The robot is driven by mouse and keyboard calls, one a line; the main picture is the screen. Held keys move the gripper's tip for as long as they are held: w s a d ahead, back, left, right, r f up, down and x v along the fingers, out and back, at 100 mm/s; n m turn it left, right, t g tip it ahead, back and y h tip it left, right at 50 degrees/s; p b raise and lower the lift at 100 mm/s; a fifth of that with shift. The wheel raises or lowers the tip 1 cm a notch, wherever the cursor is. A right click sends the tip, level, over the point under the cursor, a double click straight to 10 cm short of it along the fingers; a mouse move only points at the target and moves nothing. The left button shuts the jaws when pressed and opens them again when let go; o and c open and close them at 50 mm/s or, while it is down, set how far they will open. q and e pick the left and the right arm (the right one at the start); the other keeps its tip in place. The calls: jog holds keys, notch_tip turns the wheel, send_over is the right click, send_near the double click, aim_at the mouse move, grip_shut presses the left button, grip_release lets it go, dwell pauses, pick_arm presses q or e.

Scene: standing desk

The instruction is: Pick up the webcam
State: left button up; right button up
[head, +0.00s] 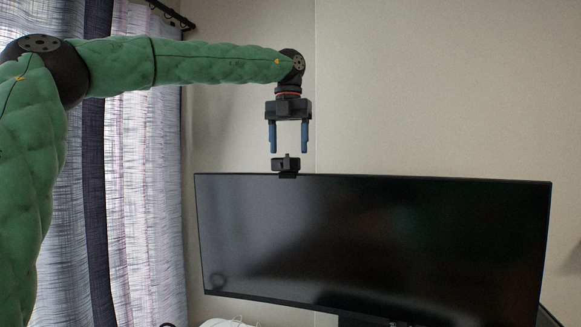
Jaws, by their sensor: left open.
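The webcam (286,165) is a small black device sitting on the top edge of the wide black monitor (375,245), left of the monitor's middle. My left gripper (288,151) points straight down just above the webcam. Its two blue fingers are spread apart, one toward each side of the webcam, with nothing between them. The fingertips appear a little higher than the webcam and do not appear to touch it. My right gripper is not in view.
A plain light wall (430,90) stands behind the monitor. Striped curtains (140,200) hang at the left, behind my left arm. A white object (225,322) shows partly at the bottom edge, below the monitor. The space above the monitor to the right is clear.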

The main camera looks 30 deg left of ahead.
aim_at(281, 174)
pick_arm(q)
jog(key=shift+s+f, duration=0.15)
jog(key=shift+f+p, duration=0.3)
jog(key=shift+p, duration=0.2)
jog(key=f+p, duration=0.1)
jog(key=f, duration=0.1)
jog(key=w+f+p, duration=0.1)
jog(key=f, duration=0.1)
jog(key=shift+p, duration=0.4)
jog(key=shift+s+f, duration=0.3)
jog(key=shift+f, duration=0.2)
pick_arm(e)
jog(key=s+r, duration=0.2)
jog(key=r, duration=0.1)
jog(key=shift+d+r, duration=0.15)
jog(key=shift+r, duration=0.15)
pick_arm(q)
jog(key=shift+c, duration=0.4)
jog(key=shift+w+d, duration=0.1)
jog(key=shift+w, duration=0.05)
jog(key=c, duration=1.1)
